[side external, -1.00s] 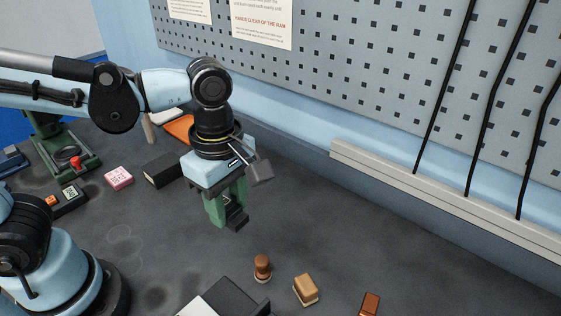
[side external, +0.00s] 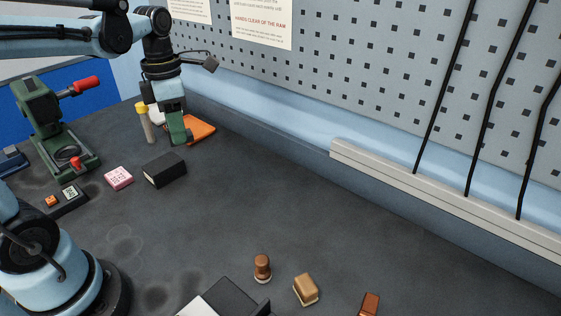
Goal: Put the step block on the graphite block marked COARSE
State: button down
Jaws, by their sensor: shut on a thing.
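My gripper (side external: 179,138), with green fingers, is at the upper left, just above and behind a black block (side external: 167,170) with a pale front face. It is shut on the step block, a dark stepped piece seen clearly in the earlier frame; now the fingers mostly hide it. Another black block (side external: 235,300) with a pale face is cut off by the bottom edge. I cannot read any marking on either block, so I cannot tell which is COARSE.
An orange flat item (side external: 203,130) lies right behind the gripper, and a yellow-topped handle (side external: 144,122) stands left of it. A green press (side external: 55,130), a pink block (side external: 119,178) and a small meter (side external: 68,200) are at left. Brown pieces (side external: 305,289) lie in front. The middle bench is clear.

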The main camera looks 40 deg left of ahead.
send_over(161, 163)
notch_tip(161, 163, down, 7)
jog(key=shift+r, duration=0.1)
jog(key=shift+f, duration=2)
jog(key=c, duration=0.7)
grip_release()
jog(key=shift+f, duration=0.15)
